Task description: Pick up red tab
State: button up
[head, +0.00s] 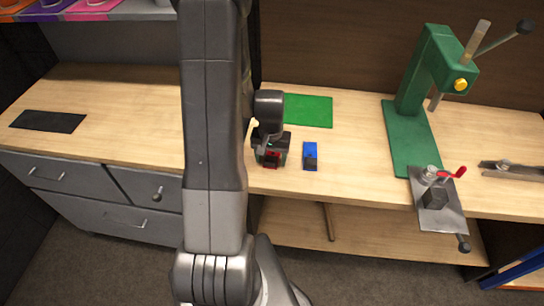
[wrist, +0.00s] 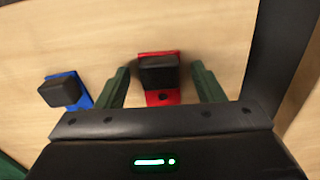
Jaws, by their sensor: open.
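The red tab (wrist: 166,97), a flat red plate with a black block on it, lies on the wooden bench top in the wrist view. In the head view it shows only partly (head: 270,159), mostly covered by my gripper. My gripper (wrist: 163,80) is open, with one green finger on each side of the red tab. Gaps of bare wood show between the fingers and the tab. I cannot tell how high the fingertips are above the bench.
A blue tab (head: 310,155) with a black block lies just right of my gripper in the head view. A green mat (head: 308,110) lies behind. A green press (head: 412,135) and a metal vise (head: 435,200) stand to the right. A black mat (head: 47,121) lies far left.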

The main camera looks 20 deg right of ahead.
jog(key=shift+f, duration=0.1)
jog(key=c, duration=0.9)
jog(key=shift+c, duration=0.2)
